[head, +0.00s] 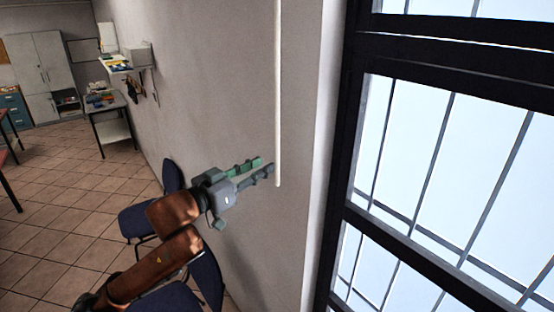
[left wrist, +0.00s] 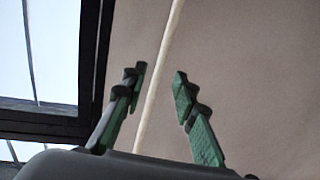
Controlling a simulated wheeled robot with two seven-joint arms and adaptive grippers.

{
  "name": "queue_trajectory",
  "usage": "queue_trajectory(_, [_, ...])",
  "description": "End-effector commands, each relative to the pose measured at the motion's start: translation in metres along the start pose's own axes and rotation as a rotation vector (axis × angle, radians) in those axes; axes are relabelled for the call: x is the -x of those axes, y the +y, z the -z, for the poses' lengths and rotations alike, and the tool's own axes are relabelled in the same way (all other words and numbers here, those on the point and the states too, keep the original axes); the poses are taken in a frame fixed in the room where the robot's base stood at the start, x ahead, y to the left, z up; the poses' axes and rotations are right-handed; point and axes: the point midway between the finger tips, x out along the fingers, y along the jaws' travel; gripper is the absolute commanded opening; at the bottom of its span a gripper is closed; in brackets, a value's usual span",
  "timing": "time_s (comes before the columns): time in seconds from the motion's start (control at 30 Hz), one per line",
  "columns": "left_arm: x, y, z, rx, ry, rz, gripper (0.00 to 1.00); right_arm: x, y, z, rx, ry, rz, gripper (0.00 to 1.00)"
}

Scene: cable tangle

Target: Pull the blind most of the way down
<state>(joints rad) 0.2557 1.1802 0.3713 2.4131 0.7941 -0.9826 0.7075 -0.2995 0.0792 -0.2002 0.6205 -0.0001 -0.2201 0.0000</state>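A thin white cord or rod (head: 277,95) hangs down in front of the wall beside the window. Its lower end is near the height of my left gripper (head: 266,168). My left gripper is open, its fingertips pointing at the cord and just to its left in the head view. In the left wrist view the cord (left wrist: 159,85) runs between the two open fingers (left wrist: 160,78), with gaps showing on both sides. Whether the fingers are far enough forward to surround it, I cannot tell. The blind's fabric is not in view. My right gripper is not in view.
A dark-framed window (head: 430,150) with bars fills the right side. Dark blue chairs (head: 150,212) stand by the wall under my left arm. A table (head: 108,105), a wall shelf (head: 125,62) and grey cabinets (head: 40,65) are farther back. Tiled floor lies open at left.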

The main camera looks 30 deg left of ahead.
Motion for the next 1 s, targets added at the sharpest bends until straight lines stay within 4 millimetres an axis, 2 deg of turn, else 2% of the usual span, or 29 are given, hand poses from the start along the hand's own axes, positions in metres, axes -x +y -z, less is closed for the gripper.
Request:
queue_trajectory(0.3, [-0.046,0.000,0.002,0.001,-0.001,0.001,0.27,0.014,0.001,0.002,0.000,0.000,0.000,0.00])
queue_trajectory(0.5, [-0.068,-0.001,0.001,0.000,-0.001,0.001,0.27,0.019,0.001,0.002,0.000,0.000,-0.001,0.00])
queue_trajectory(0.83, [-0.073,-0.001,-0.002,-0.002,-0.003,0.002,0.27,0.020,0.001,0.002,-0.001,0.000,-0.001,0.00])
queue_trajectory(1.0, [-0.072,-0.001,-0.002,-0.002,-0.003,0.002,0.16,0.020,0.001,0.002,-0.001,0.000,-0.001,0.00])
